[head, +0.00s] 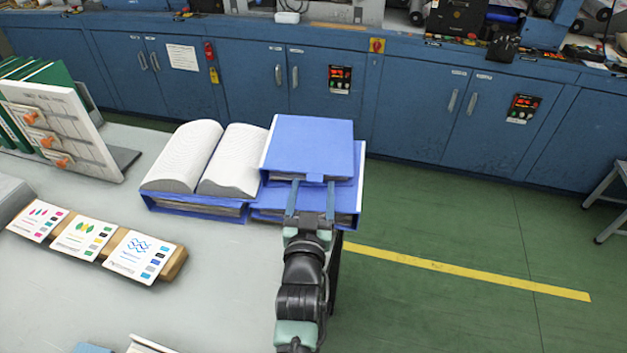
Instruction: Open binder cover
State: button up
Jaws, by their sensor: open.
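A blue binder (310,143) lies with its cover closed on top of another blue binder (352,200) near the right edge of the grey table. A small blue tab (314,177) sticks out at the near edge of its cover. My gripper (313,184) is open at this near edge, one finger on each side of the tab. I cannot tell whether the fingers touch the binder. To the left, an open binder (162,203) shows two curved stacks of white pages. My gripper and wrist hide part of the lower binder's front edge.
Printed cards (140,256) lean on a wooden strip at the table's left. A grey stand (75,130) with orange knobs and green binders (40,75) stands at the back left. Blue cabinets (250,85) line the back. Green floor (450,220) is open to the right.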

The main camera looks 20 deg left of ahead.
jog(key=shift+w, duration=0.55)
jog(key=shift+c, duration=0.3)
grip_shut()
dwell(1.0)
